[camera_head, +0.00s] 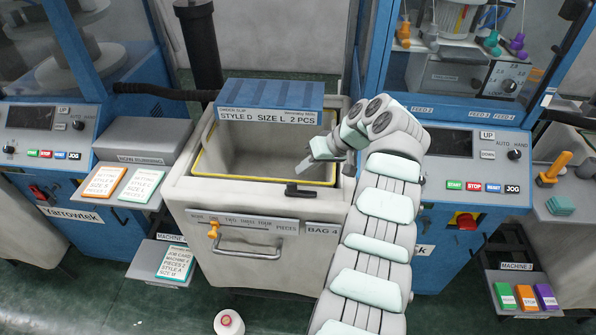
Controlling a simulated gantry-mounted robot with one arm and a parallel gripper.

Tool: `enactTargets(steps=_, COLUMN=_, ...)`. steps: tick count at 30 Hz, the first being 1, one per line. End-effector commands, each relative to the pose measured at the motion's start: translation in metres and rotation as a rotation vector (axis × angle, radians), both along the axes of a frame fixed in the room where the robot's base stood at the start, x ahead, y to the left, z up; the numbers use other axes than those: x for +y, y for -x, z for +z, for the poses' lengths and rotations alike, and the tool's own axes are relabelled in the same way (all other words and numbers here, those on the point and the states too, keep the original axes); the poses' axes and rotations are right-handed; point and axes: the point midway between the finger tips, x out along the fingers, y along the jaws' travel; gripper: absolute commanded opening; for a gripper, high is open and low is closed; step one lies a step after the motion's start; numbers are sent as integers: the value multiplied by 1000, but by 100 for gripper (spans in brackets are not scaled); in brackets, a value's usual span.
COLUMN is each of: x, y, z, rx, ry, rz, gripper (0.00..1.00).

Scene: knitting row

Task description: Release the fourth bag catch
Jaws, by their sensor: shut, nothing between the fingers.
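The grey bin labelled BAG 4 (190,190) stands in the middle of the camera_head view, with a yellow rim around its open top. A dark catch (300,190) sits on its front top edge, right of centre. My gripper (304,170) is shut and empty. It reaches in from the right over the bin's opening, with its fingertips just above and behind the catch in the picture. Whether they touch it I cannot tell. My arm hides the bin's right side.
A blue flap with a style card (268,117) stands at the bin's back. An orange knob (213,230) and a bar handle (248,250) are on its front. Blue machines (120,75) flank it. A white spool (229,322) is on the green floor.

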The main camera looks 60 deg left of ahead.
Motion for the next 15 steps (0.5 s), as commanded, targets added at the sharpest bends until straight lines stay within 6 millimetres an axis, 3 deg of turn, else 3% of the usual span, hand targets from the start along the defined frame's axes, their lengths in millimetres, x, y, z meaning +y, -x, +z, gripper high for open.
enactTargets(steps=7, x=-23, y=-20, z=43, rx=-5, ry=-1, rz=-2, gripper=0)
enactTargets(steps=15, x=-31, y=-25, z=52, rx=0, ry=1, rz=-1, gripper=0)
